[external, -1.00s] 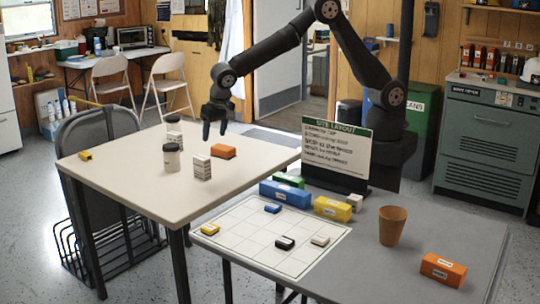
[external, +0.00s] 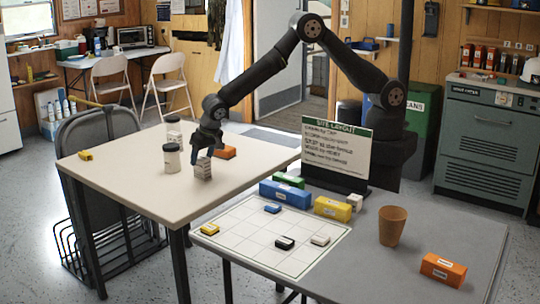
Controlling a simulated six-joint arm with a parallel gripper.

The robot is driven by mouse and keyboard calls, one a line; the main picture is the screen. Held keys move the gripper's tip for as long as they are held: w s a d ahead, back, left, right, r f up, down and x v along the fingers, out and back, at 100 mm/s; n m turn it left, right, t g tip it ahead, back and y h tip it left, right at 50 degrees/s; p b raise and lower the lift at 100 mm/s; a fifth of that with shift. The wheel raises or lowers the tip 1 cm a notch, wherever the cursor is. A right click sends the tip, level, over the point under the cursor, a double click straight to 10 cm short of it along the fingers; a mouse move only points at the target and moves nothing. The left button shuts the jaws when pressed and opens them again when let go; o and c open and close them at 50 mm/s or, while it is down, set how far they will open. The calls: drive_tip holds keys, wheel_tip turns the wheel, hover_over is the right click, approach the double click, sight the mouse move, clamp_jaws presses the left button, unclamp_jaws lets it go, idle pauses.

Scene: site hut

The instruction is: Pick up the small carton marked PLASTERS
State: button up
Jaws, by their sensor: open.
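A small white carton (external: 203,172) with dark print stands upright on the cream table (external: 130,180); its print is too small to read, so I cannot tell if it says PLASTERS. My gripper (external: 206,154) is open and points down over this carton. Its fingers reach the carton's upper part and hide some of its top. I cannot tell whether they touch it.
A dark-lidded white jar (external: 172,158) stands just left of the carton, with another jar (external: 174,124) behind. A sign (external: 336,150) stands on the grey table (external: 440,225).

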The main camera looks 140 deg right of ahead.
sight(201, 166)
drive_tip(key=x, duration=0.5)
drive_tip(key=shift+s+a+f, duration=0.15)
drive_tip(key=shift+s, duration=0.1)
drive_tip(key=c, duration=1.1)
